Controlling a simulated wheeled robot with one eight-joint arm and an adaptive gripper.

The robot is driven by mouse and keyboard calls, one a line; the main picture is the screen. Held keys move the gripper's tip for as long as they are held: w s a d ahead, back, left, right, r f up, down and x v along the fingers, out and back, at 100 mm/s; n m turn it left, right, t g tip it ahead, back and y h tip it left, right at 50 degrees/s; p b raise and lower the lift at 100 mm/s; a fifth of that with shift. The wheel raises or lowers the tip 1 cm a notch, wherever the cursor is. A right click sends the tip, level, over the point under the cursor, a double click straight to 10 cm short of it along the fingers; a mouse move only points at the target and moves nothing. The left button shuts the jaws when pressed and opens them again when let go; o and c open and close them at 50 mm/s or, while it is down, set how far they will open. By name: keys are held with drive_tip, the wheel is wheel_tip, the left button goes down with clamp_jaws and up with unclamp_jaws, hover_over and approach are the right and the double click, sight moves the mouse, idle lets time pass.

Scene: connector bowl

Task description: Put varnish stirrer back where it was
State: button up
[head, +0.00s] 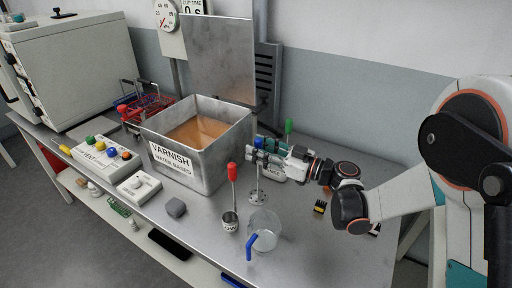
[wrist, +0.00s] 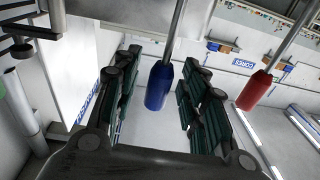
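A blue-handled stirrer stands upright, with its perforated disc (head: 257,197) at the bare tabletop in front of the varnish tank (head: 213,168); the head view does not show clearly whether the disc touches the table. My gripper (head: 262,150) is level with the blue handle, coming from the right. In the wrist view the blue handle (wrist: 158,88) is between the two dark green fingers of my gripper (wrist: 160,105), with gaps on both sides, so it is open around or just behind the handle. The square metal tank is open and holds brown varnish.
A red-handled dip cup (head: 230,220) and a clear beaker (head: 266,224) with a blue handle stand close in front.

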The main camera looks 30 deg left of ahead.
drive_tip(key=d+p, duration=0.2)
drive_tip(key=d, duration=0.8)
drive_tip(key=shift+s+d+f, duration=0.15)
drive_tip(key=shift+d+f, duration=0.1)
drive_tip(key=shift+d, duration=0.15)
